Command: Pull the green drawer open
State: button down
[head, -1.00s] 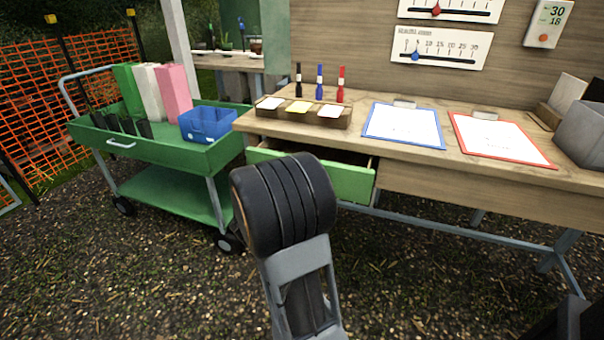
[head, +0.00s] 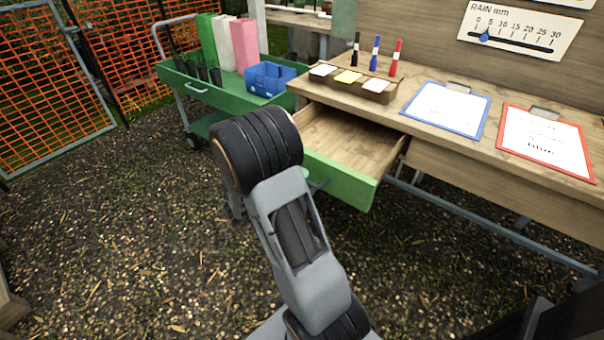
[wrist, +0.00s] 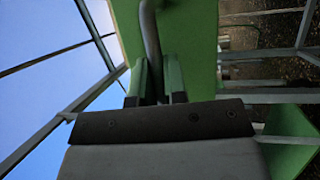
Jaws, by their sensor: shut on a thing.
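The green drawer (head: 345,184) stands well out from under the wooden table, with its bare wooden inside showing and nothing seen in it. In the wrist view its green front (wrist: 190,35) fills the upper middle. A grey bar handle (wrist: 150,30) runs down from it between the two fingers of my gripper (wrist: 157,72), which is shut on it. In the head view my arm covers most of the gripper and the left part of the drawer front.
The wooden table (head: 450,143) carries a blue clipboard (head: 445,108), a red clipboard (head: 545,142), a card tray (head: 350,85) and several markers. A green cart (head: 190,85) with a blue bin (head: 270,78) stands at the back left. Gravel ground in front is clear.

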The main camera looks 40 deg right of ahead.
jog(key=c, duration=1.2)
grip_release()
jog(key=p+v, duration=0.1)
jog(key=v, duration=1.2)
jog(key=shift+w+a+f+p, duration=0.1)
jog(key=shift+a+f+p, duration=0.05)
jog(key=shift+a+p, duration=0.25)
